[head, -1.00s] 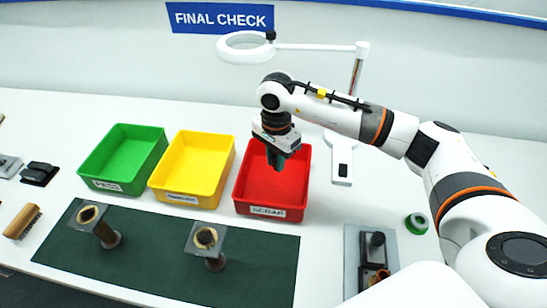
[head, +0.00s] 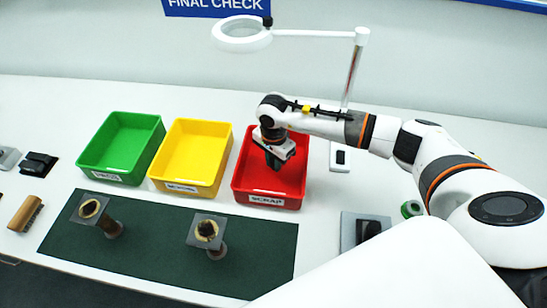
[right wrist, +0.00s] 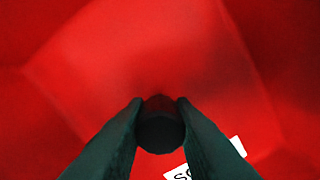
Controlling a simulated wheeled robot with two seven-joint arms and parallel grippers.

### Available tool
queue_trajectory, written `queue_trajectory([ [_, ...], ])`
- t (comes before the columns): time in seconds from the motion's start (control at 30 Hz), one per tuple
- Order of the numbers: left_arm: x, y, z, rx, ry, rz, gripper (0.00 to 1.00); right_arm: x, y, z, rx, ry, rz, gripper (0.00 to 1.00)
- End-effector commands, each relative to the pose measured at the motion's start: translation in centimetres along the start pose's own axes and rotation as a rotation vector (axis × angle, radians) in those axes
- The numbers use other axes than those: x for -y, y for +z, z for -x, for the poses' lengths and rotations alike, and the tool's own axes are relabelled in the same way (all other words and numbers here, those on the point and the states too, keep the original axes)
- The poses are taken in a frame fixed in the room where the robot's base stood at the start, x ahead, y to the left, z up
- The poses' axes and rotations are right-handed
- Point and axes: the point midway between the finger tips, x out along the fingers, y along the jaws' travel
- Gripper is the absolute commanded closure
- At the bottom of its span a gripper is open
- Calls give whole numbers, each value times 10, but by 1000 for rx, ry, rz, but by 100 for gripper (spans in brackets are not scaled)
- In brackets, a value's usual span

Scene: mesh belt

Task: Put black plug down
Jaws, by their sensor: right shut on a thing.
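My right gripper (head: 272,166) points down into the red bin (head: 267,201) labelled SCRAP. In the right wrist view the right gripper (right wrist: 159,102) is shut on the black plug (right wrist: 159,134), a dark round piece between the two fingertips. The red bin floor (right wrist: 140,60) fills the view behind it. In the head view the plug is hidden by the gripper and I cannot make it out. I cannot tell how far the plug is above the bin floor. My left gripper is not in view.
A yellow bin (head: 191,187) and a green bin (head: 106,175) stand left of the red bin. Two flanged pieces (head: 92,208) (head: 207,230) stand on the dark green mat (head: 150,245). A ring lamp (head: 241,45) stands behind. A brush (head: 25,213) lies at left.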

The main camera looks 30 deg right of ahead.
Motion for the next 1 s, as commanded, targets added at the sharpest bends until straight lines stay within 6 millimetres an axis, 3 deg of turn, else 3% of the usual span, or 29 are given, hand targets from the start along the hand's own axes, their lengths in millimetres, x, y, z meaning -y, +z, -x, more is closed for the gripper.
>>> queue_trajectory([
  [0.3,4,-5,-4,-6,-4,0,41,-1,0,-4,1,2,0,99],
  [0.33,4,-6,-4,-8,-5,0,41,-1,0,-4,1,2,0,76],
  [0.47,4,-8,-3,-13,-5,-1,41,0,0,-2,0,2,0,56],
  [0.87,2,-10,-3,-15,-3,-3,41,-1,1,4,1,5,0,56],
  [1.0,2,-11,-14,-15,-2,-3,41,-2,1,27,3,8,2,56],
])
